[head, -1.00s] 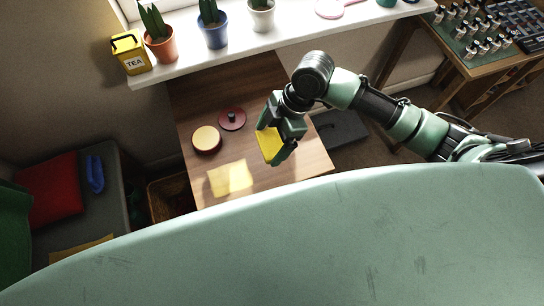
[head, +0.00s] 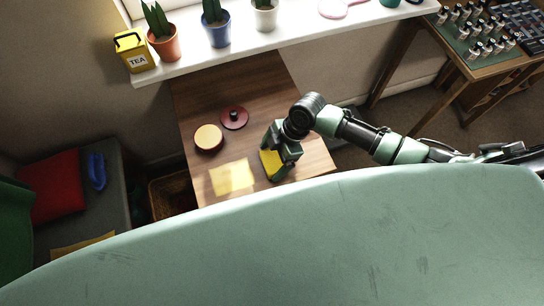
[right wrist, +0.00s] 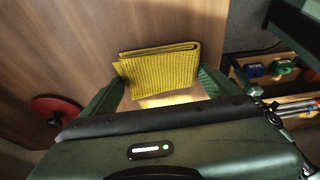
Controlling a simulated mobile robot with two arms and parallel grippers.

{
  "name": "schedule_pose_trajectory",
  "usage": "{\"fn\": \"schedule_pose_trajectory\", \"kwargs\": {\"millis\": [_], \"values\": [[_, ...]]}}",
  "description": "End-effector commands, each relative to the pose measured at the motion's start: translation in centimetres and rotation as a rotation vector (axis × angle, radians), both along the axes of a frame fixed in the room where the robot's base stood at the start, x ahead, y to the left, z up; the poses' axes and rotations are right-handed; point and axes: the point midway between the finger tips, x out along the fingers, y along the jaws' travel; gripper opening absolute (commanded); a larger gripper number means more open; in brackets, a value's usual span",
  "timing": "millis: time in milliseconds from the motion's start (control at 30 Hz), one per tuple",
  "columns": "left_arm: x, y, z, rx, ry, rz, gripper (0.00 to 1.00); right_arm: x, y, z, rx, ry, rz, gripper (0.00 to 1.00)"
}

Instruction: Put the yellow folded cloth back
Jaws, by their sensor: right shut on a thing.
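The yellow folded cloth (head: 271,164) is between the fingers of my right gripper (head: 275,162), over the front right part of the wooden table (head: 225,92). In the right wrist view the textured cloth (right wrist: 160,70) spans the gap between the two green fingers (right wrist: 158,92), its folded edge up. I cannot tell whether its underside touches the table. My left gripper is not in view.
A round pot with a pale top (head: 208,138) and a dark red lid (head: 234,117) sit left of the gripper. A bright yellowish patch (head: 232,177) lies on the table nearby. The white windowsill (head: 290,38) with potted plants runs behind.

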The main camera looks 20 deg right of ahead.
Motion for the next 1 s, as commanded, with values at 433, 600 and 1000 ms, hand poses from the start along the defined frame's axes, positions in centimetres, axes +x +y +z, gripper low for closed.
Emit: {"fn": "schedule_pose_trajectory", "kwargs": {"millis": [433,600,1000], "values": [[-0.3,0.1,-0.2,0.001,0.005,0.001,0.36,0.0,0.0,-0.2,0.0,0.001,-0.001,1.0],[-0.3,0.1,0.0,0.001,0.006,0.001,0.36,0.1,-0.4,0.8,-0.001,-0.001,-0.001,1.0],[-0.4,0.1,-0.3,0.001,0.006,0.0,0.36,0.1,-3.6,8.3,-0.002,-0.003,0.001,1.0]]}}
